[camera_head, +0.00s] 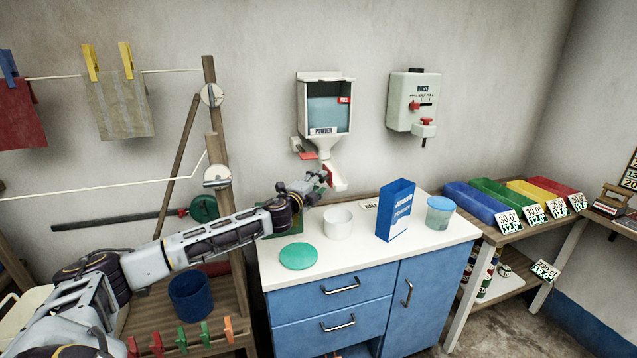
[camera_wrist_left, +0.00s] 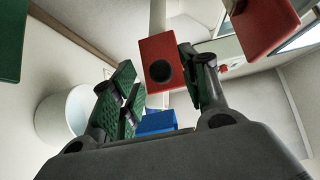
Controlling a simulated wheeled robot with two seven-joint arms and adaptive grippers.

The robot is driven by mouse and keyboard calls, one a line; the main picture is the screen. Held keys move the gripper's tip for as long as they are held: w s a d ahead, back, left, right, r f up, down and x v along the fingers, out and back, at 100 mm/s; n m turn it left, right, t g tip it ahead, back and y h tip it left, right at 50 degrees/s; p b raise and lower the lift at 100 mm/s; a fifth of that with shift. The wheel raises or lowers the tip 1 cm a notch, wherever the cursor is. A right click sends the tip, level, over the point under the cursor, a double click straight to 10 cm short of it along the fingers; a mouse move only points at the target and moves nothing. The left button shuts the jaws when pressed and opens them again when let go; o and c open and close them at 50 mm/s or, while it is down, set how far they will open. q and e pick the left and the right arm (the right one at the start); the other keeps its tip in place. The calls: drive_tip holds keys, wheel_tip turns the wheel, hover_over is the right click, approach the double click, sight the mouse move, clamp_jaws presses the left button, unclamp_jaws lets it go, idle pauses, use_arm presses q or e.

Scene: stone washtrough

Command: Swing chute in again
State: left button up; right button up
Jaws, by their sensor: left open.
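The powder dispenser (camera_head: 324,104) hangs on the wall, with a funnel below its window. Its white chute (camera_head: 338,180) slants down to the right over the counter, with a red tab (camera_head: 327,176) on it. My left gripper (camera_head: 320,183) is at the left side of the chute, close to the tab. My right gripper is not in view.
On the white counter stand a white bowl (camera_head: 338,220), a blue powder box (camera_head: 396,211), a lidded tub (camera_head: 440,212) and a green disc (camera_head: 298,256). A rinse dispenser (camera_head: 413,102) hangs to the right. A drying rack post (camera_head: 216,130) stands left, near my arm.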

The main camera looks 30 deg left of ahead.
use_arm(q)
drive_tip(key=shift+w, duration=0.35)
drive_tip(key=shift+c, duration=0.4)
clamp_jaws()
